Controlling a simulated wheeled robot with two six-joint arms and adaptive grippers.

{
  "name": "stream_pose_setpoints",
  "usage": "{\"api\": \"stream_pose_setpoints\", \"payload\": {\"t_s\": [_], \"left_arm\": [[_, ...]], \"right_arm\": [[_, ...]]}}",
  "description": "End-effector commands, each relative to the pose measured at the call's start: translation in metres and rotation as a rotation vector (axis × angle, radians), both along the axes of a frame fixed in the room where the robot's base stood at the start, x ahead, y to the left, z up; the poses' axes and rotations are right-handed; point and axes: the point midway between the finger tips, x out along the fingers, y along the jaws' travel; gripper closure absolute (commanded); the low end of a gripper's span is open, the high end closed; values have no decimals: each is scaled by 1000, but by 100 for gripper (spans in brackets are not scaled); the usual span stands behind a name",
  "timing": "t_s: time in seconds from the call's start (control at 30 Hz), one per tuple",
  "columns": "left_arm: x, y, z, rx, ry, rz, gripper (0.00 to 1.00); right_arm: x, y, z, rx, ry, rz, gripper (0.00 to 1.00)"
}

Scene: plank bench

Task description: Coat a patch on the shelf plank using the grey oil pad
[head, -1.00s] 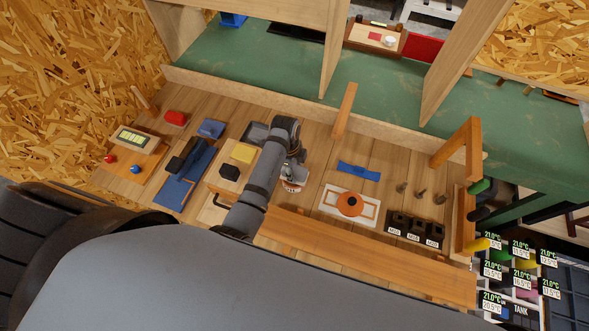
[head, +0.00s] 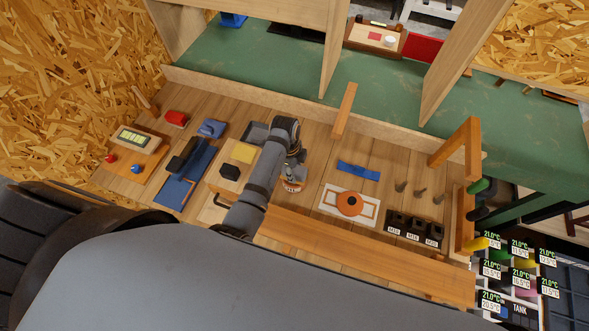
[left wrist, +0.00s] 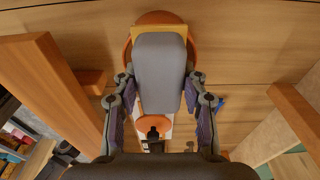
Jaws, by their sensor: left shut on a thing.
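My left gripper (left wrist: 160,98) is shut on the grey oil pad (left wrist: 160,70), a grey block with a yellowish far edge. In the head view my left gripper (head: 292,160) hangs over a round orange tin with a pale label (head: 292,186). In the left wrist view the tin's orange rim (left wrist: 130,48) shows around the pad's far end; whether the pad touches it I cannot tell. The shelf plank (head: 370,262), a long orange-brown board, runs along the bench's near side, apart from the pad. It seems to show at the left wrist view's left (left wrist: 50,85). My right gripper is out of view.
A white board with an orange disc (head: 350,204), a blue strip (head: 358,170), grey pegs and black labelled blocks (head: 413,230) lie to the right. A wooden box (head: 222,180) and blue mat (head: 178,193) are left. An upright wooden post (head: 343,110) stands behind.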

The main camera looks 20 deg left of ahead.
Motion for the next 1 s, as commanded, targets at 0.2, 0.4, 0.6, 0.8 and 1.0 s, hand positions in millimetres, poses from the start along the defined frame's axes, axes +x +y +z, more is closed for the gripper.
{"api": "stream_pose_setpoints", "payload": {"t_s": [0.2, 0.4, 0.6, 0.8, 1.0], "left_arm": [[-1, 0, -2, 0, 3, 0, 82], [-1, 0, -1, 0, 4, 0, 82], [-1, 0, 14, 0, 2, 0, 82], [0, 0, 34, 0, 1, 0, 82], [0, 0, 53, -1, -1, 0, 82]], "right_arm": [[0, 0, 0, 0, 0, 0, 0], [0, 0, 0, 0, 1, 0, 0], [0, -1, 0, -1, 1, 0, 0], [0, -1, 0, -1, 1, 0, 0], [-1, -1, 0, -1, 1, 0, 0]]}}
